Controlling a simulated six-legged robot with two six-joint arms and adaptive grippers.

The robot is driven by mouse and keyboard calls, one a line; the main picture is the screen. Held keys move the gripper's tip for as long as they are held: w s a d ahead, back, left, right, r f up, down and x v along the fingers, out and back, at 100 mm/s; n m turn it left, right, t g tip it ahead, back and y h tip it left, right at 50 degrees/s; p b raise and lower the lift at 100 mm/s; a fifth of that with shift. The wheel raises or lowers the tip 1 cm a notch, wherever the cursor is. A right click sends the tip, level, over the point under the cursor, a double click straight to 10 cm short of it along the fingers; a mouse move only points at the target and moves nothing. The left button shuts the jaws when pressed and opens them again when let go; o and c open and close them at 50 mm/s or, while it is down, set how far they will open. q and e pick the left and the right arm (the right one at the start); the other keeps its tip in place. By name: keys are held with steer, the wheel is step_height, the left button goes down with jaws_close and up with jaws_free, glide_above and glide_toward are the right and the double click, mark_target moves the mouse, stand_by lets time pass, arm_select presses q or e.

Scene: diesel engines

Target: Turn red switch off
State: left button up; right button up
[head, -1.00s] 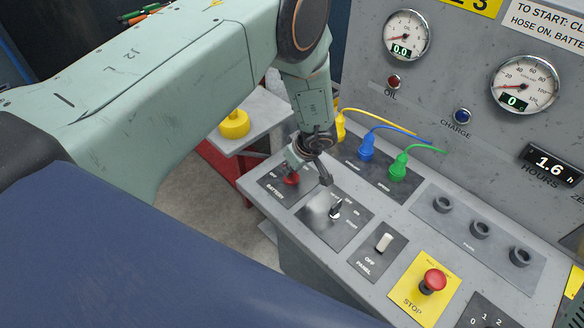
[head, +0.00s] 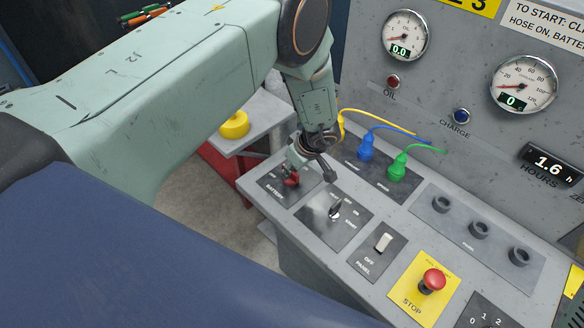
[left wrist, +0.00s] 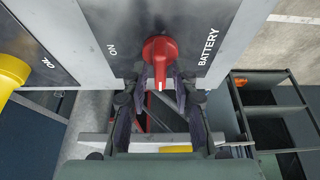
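The red switch (head: 291,180) sits on the dark battery plate (head: 271,188) at the console's left end. In the left wrist view the red switch (left wrist: 160,52) has its handle pointing down the picture, with a pale mark at its tip. The word ON is left of it and BATTERY right of it. My left gripper (head: 311,174) is over the plate, its fingers spread. In the wrist view my left gripper (left wrist: 160,92) has one finger on each side of the handle's end, with small gaps seeming to remain. My right gripper is not in view.
A key switch (head: 336,211), a white panel switch (head: 383,243) and a red stop button (head: 432,281) lie to the right on the console. Blue (head: 367,150) and green (head: 398,167) plugs with cables stand behind.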

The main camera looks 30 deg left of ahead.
arm_select(q)
steer(key=shift+o, duration=0.4)
steer(key=shift+r, duration=0.15)
steer(key=v, duration=1.1)
steer(key=shift+d+r, duration=0.2)
steer(key=shift+r, duration=0.1)
steer(key=shift+s, duration=0.15)
